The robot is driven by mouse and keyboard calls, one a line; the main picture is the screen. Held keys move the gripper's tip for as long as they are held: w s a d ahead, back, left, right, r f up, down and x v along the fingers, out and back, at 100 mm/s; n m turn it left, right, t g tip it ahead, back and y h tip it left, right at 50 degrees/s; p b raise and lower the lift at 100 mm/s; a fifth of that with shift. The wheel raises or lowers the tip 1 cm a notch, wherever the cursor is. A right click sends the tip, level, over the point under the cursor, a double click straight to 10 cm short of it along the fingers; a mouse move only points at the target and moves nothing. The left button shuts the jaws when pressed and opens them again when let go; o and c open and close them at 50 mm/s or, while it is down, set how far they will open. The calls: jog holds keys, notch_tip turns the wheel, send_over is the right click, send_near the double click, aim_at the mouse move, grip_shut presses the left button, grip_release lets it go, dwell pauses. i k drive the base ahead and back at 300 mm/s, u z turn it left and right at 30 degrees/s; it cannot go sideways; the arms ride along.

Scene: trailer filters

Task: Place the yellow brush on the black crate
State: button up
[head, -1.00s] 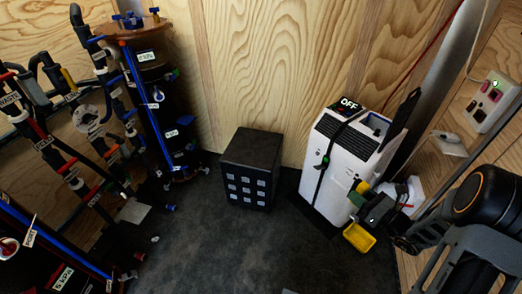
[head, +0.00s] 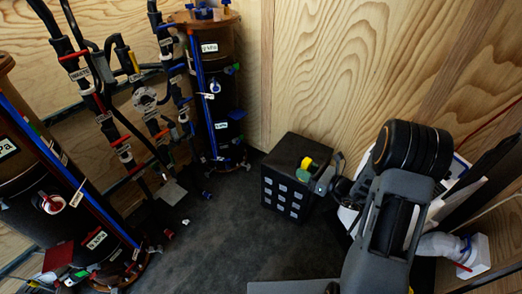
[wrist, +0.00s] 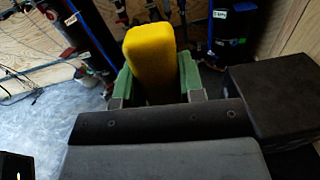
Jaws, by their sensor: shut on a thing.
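The yellow brush (wrist: 150,62) is held upright between the green fingers of my gripper (wrist: 155,85) in the wrist view. In the head view the brush (head: 306,163) shows as a small yellow block at my gripper (head: 307,172), in front of the top of the black crate (head: 283,195). The crate is a dark box with rows of grey squares on its front. In the wrist view the black crate (wrist: 280,100) lies to the right of the brush, apart from it. The gap in height between brush and crate cannot be told.
My arm covers much of the white unit at the right. A tall dark cylinder (head: 222,110) with a wooden top and blue pipes stands left of the crate. Pipes and another cylinder (head: 40,180) fill the left. The dark floor (head: 215,230) between is mostly clear.

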aim_at(292, 156)
jog(key=u, duration=0.4)
jog(key=i, duration=0.85)
jog(key=u, duration=0.15)
